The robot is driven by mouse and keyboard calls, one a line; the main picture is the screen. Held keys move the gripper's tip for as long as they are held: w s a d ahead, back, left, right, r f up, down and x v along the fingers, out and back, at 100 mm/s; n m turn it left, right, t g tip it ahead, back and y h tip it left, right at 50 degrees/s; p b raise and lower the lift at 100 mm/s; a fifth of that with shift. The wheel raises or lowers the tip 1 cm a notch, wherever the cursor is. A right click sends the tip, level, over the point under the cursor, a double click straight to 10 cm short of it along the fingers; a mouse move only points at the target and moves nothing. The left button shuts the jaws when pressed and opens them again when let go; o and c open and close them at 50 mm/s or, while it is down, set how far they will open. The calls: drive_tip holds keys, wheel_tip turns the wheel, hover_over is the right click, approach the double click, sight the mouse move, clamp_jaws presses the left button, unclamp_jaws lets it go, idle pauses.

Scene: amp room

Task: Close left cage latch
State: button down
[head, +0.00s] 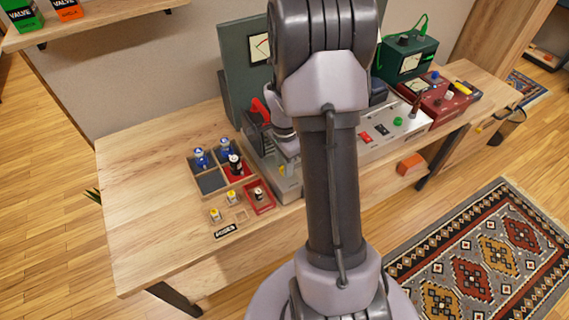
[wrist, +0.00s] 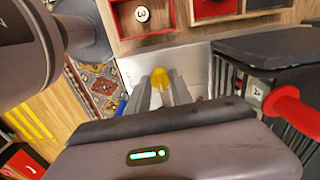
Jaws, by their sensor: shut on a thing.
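My gripper (wrist: 163,88) reaches down at the front of the amp, its two grey fingers shut on a small yellow piece (wrist: 160,69), which looks like the left cage latch. In the head view a bit of yellow (head: 282,170) shows beside the light metal chassis (head: 288,187). The dark ribbed cage (wrist: 250,90) stands to the right of the fingers in the wrist view. A red handle (wrist: 294,109) sticks out by it, and red also shows in the head view (head: 258,109). My arm hides much of the amp in the head view.
A wooden tray (head: 207,182) with tubes stands left of the amp, beside a small red tray (head: 259,196) and a fuse holder (head: 229,214). A grey control panel (head: 385,133) and red tester (head: 440,101) stand to the right. The table's left end (head: 135,180) is clear.

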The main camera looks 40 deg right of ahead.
drive_tip(key=n+p, duration=0.1)
drive_tip(key=n, duration=0.3)
drive_tip(key=shift+n, duration=0.3)
drive_tip(key=n+p, duration=0.1)
drive_tip(key=n, duration=0.3)
drive_tip(key=shift+n+p, duration=0.3)
drive_tip(key=n+p, duration=0.1)
drive_tip(key=n, duration=0.3)
drive_tip(key=shift+n+p, duration=0.75)
drive_tip(key=shift+n, duration=1.25)
drive_tip(key=c, duration=1.1)
unclamp_jaws()
